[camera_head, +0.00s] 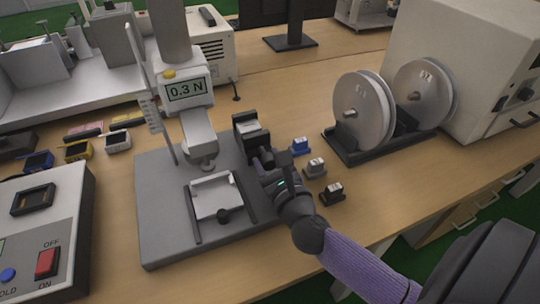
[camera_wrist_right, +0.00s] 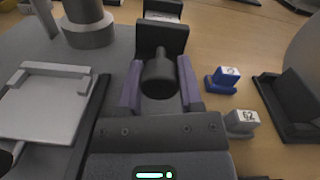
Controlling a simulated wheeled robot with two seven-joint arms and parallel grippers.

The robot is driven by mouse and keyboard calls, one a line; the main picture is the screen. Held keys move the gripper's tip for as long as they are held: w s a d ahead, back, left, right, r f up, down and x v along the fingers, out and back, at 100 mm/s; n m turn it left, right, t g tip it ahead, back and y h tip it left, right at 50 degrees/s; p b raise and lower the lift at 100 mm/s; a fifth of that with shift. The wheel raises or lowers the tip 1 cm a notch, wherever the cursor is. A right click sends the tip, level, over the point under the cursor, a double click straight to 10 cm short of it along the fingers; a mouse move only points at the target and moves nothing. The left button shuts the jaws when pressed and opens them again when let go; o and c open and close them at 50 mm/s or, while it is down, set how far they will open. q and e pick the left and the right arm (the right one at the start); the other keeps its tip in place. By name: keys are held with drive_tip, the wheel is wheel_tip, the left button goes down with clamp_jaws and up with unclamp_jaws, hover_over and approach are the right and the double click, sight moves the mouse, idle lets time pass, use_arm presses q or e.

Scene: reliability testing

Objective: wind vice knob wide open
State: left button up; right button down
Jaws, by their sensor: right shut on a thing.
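The vice (camera_head: 249,126) is a small dark block with pale inner faces, standing at the right rear of the grey test stand's base. It also shows at the top of the right wrist view (camera_wrist_right: 163,37). Its black round knob (camera_wrist_right: 159,78) points toward my right gripper (camera_head: 266,163). In the right wrist view, the purple-grey fingers of this gripper (camera_wrist_right: 160,90) lie on either side of the knob, shut on it. In the head view the gripper mostly hides the knob. My left gripper is not in view.
The force stand with its 0.3 N display (camera_head: 187,89) rises left of the vice. A pale sliding plate (camera_head: 212,194) with a dark knob lies in front. Blue (camera_head: 299,146), grey (camera_head: 315,168) and black (camera_head: 330,193) small blocks stand close right of my gripper. Two reels (camera_head: 362,112) stand farther right.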

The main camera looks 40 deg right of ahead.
drive_tip(key=n+p, duration=0.3)
drive_tip(key=n, duration=0.1)
drive_tip(key=shift+a+r, duration=0.1)
drive_tip(key=shift+r, duration=0.05)
drive_tip(key=n+p, duration=0.2)
drive_tip(key=shift+n, duration=0.4)
drive_tip(key=shift+n+p, duration=0.6)
drive_tip(key=shift+n, duration=0.6)
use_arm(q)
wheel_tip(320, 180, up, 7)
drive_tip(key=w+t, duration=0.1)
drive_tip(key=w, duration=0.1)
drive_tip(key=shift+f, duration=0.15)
use_arm(e)
drive_tip(key=shift+f+n, duration=0.2)
drive_tip(key=shift+n, duration=0.1)
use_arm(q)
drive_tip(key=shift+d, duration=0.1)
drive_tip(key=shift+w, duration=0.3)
use_arm(e)
drive_tip(key=shift+c, duration=1.3)
unclamp_jaws()
